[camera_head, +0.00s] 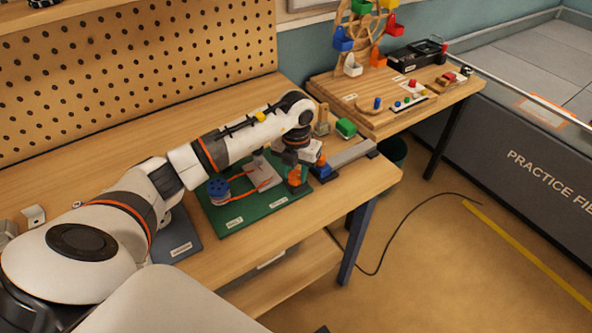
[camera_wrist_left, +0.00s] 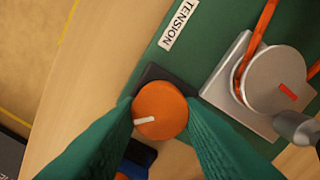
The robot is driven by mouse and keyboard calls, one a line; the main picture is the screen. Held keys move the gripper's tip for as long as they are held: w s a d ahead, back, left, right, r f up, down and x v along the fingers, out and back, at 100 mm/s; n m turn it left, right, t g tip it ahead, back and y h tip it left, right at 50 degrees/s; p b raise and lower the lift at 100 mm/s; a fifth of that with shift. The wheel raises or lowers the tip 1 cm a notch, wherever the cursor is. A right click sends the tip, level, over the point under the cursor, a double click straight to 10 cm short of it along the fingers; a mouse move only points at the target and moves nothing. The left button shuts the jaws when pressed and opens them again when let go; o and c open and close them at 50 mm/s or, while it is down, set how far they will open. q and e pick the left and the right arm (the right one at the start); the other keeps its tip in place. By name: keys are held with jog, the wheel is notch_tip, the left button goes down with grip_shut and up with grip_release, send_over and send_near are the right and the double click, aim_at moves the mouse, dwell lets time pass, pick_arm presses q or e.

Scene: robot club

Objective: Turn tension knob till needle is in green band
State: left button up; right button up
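The round orange tension knob (camera_wrist_left: 160,110), with a white pointer mark, sits on a dark base on the green board (camera_wrist_left: 215,40). The mark points left and slightly down in the left wrist view. A white TENSION label (camera_wrist_left: 180,24) lies beside it. My left gripper (camera_wrist_left: 160,106) has its green fingers on both sides of the knob, seemingly touching it. In the head view my left gripper (camera_head: 297,168) is over the right end of the green board (camera_head: 245,217). I cannot make out a needle or green band. My right gripper is not in view.
A grey pulley (camera_wrist_left: 275,78) with an orange belt stands close to the knob. A blue wheel (camera_head: 218,188) is on the board's left part. A blue block (camera_head: 320,169) and grey bar (camera_head: 348,155) lie right of the board. The wooden bench (camera_head: 110,140) is clear behind my arm.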

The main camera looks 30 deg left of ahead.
pick_arm(q)
jog(key=shift+m, duration=0.3)
jog(key=m+b, duration=0.2)
jog(key=shift+f+m, duration=0.1)
jog(key=shift+m, duration=0.2)
jog(key=m+b, duration=0.2)
jog(key=m, duration=0.1)
jog(key=shift+m+b, duration=0.3)
jog(key=shift+b, duration=0.1)
jog(key=m+b, duration=0.2)
jog(key=m, duration=0.2)
jog(key=shift+d, duration=0.1)
jog(key=shift+m+b, duration=0.9)
jog(key=shift+m, duration=0.8)
jog(key=shift+r, duration=0.2)
jog(key=o, duration=1)
jog(key=shift+c, duration=0.2)
